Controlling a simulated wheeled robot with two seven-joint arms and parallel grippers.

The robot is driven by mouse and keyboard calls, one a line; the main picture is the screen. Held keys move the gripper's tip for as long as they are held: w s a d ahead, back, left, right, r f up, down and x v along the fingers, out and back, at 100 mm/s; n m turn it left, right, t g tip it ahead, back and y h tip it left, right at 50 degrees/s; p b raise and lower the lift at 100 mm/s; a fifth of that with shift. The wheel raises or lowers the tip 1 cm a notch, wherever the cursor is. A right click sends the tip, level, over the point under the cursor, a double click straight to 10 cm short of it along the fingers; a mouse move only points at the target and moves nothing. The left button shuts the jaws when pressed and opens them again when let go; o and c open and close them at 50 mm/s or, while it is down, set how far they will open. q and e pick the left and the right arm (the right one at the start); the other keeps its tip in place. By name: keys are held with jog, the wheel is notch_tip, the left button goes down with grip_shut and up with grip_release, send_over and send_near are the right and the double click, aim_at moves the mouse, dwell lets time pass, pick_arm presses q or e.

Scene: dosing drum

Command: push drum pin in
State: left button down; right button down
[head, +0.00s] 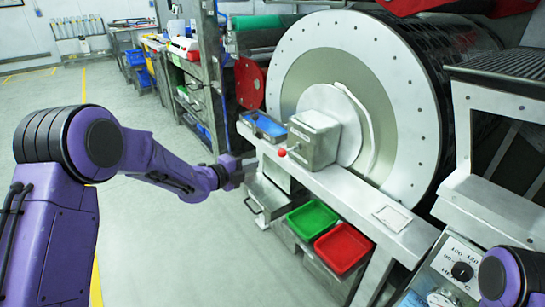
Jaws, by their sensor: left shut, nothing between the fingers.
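The large round drum (402,118) stands with its pale face toward me. A metal block (318,140) sits at the lower middle of its face. A small red ball knob (281,152), apparently the end of the drum pin, sticks out at the block's lower left; the rest of the pin is hidden. My left gripper (245,172) is shut and empty, to the left of and slightly below the red knob, with a visible gap between them. My right gripper is out of view; only part of that arm shows at the lower right.
A pale ledge (360,193) runs in front of the drum, with a blue tray (264,126) on it. Green (312,219) and red (342,248) bins sit below. A control panel with a black knob (462,271) stands at lower right. The floor at left is clear.

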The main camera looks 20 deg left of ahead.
aim_at(279, 154)
pick_arm(q)
jog(key=x, duration=1)
jog(key=shift+w+p, duration=0.15)
jog(key=shift+p, duration=0.2)
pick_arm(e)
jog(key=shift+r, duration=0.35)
